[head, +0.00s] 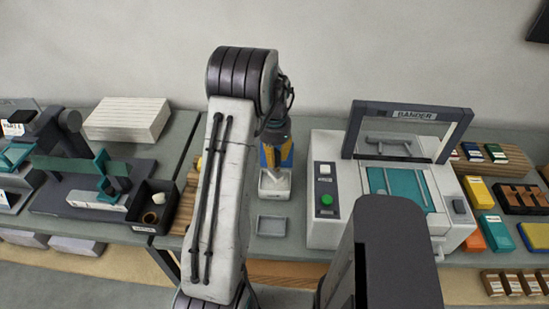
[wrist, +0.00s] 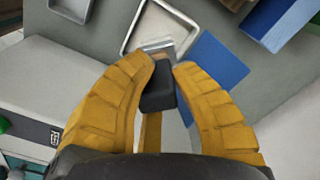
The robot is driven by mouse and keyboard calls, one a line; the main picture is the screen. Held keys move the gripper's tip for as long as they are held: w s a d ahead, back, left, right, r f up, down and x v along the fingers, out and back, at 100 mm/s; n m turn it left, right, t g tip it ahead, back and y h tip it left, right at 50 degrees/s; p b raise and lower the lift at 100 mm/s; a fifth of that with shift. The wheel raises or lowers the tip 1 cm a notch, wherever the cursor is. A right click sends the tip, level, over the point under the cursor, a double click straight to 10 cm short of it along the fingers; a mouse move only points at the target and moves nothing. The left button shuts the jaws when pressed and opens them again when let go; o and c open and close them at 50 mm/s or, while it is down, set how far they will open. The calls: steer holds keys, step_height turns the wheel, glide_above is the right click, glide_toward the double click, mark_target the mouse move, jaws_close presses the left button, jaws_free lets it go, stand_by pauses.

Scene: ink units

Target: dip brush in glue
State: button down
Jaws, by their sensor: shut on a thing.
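In the wrist view my gripper (wrist: 164,72) has its two yellow fingers shut on the brush (wrist: 158,90), by a dark block on it. A tan shaft shows between the fingers, and a pale end points to the near edge of a pale-rimmed square tray (wrist: 127,30). In the head view my gripper (head: 276,158) points down above a small white square pot (head: 275,193), which seems to be the glue pot. The brush's lower end is hard to make out there. I cannot tell whether it touches the pot's contents.
A shallow grey tray (head: 271,225) lies in front of the pot. The white bander machine (head: 325,235) stands close on the right. A dark bin (head: 150,210) is on the left. A flat blue piece (wrist: 215,65) lies beside the square tray in the wrist view.

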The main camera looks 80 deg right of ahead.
mark_target(275, 150)
steer(key=shift+r+p, duration=1.2)
steer(key=shift+r, duration=0.9)
